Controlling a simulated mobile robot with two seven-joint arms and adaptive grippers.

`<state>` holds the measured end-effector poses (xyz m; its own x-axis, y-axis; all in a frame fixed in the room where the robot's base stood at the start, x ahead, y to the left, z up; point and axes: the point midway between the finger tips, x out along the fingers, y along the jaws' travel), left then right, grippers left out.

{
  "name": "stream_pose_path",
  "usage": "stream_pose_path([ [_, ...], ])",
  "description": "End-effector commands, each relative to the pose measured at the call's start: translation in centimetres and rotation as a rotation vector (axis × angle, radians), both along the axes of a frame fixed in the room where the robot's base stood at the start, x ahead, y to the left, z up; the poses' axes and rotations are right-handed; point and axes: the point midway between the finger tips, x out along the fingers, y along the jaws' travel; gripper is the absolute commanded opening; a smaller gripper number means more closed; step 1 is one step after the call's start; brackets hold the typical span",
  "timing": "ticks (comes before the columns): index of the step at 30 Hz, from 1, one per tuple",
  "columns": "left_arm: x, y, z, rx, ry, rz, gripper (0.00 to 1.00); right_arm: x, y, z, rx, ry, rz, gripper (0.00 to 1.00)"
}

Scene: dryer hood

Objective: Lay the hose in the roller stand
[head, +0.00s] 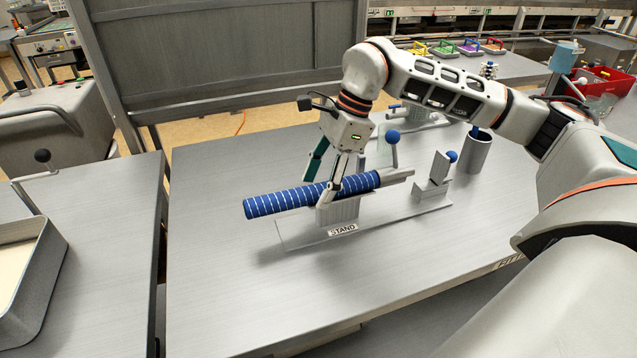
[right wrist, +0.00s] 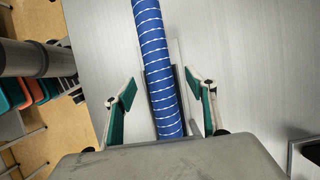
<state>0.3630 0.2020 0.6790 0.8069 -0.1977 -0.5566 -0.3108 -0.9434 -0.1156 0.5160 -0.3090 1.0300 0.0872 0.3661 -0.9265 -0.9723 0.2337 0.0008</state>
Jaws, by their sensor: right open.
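The blue hose (head: 275,201) with thin white stripes and a grey right end (head: 397,173) lies lengthwise above the roller stand (head: 300,235). It passes over the stand's left block (head: 340,209), and its blue end sticks out past the stand to the left. Whether it rests fully in the block I cannot tell. My right gripper (head: 321,186) is open, its fingers on either side of the hose. In the right wrist view the hose (right wrist: 160,75) runs between the two spread fingers (right wrist: 163,90), with gaps on both sides. My left gripper is out of view.
A blue-knobbed upright block (head: 437,178) stands at the stand's right end. Behind are a blue-knobbed lever (head: 393,140) and a grey cup (head: 478,152). The table's left and front are clear. A grey tray (head: 38,280) sits on the left table.

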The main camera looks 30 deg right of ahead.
Motion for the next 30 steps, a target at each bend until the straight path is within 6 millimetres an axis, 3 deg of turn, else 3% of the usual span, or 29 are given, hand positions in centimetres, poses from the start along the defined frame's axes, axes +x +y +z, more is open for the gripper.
stream_pose_path([
  [8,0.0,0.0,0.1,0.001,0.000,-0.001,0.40,0.0,-0.7,1.6,-0.001,-0.003,-0.001,0.56],
  [21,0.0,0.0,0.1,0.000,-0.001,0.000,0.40,-0.8,-3.7,9.4,0.000,-0.003,-0.002,0.56],
  [30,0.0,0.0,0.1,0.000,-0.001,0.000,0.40,-1.0,-4.4,11.1,0.000,0.000,0.000,0.56],
])
